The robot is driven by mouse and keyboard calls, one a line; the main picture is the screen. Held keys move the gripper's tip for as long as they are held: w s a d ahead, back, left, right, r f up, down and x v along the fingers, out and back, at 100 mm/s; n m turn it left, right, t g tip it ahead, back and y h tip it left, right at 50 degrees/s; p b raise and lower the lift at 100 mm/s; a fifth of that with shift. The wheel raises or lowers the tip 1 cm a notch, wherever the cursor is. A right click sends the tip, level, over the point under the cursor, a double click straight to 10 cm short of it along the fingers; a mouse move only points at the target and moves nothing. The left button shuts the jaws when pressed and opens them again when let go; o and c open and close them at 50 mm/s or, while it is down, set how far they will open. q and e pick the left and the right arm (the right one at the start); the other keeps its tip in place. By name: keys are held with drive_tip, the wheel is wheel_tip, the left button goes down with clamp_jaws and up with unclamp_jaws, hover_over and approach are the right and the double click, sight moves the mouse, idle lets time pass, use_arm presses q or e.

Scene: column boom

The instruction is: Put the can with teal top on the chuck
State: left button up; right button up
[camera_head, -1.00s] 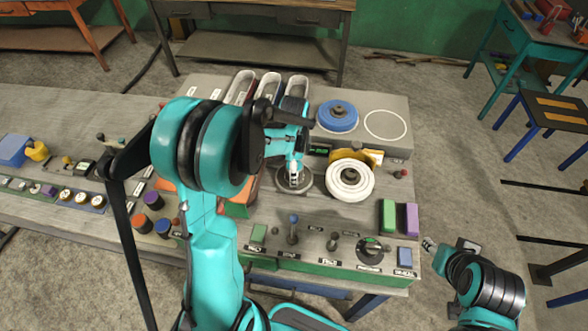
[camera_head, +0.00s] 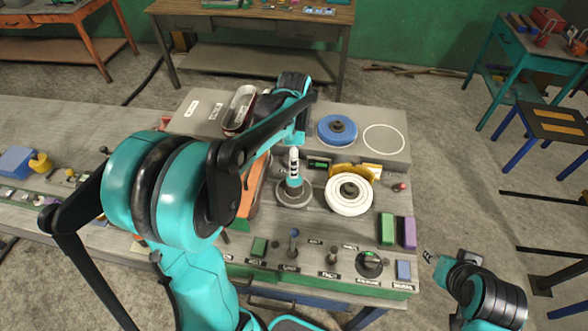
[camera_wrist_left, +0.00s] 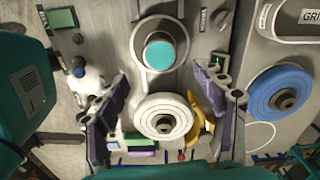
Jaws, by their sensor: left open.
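The can with teal top (camera_wrist_left: 160,52) shows in the left wrist view, inside the round outline of the grey chuck (camera_wrist_left: 136,40). In the head view the can (camera_head: 294,184) appears over the middle of the chuck (camera_head: 280,194), partly covered; its exact contact is hard to see.
A white ringed disc (camera_head: 349,207) lies right of the chuck, with a blue disc (camera_head: 330,130) behind it. Levers (camera_head: 294,240), a dial (camera_head: 370,262) and green and purple blocks (camera_head: 409,232) line the front. An empty marked circle (camera_head: 384,140) is at back right.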

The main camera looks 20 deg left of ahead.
use_arm(q)
drive_tip(key=s+d+r+n+t, duration=0.1)
drive_tip(key=s+d+n+t, duration=0.2)
drive_tip(key=s+n, duration=0.3)
drive_tip(key=s+d+r+n+t, duration=0.2)
drive_tip(key=s+d+n+t, duration=0.1)
drive_tip(key=s+n, duration=0.4)
drive_tip(key=shift+s+d+r+t, duration=0.35)
drive_tip(key=shift+s+t, duration=0.25)
drive_tip(key=shift+s, duration=0.5)
drive_tip(key=shift+f, duration=0.1)
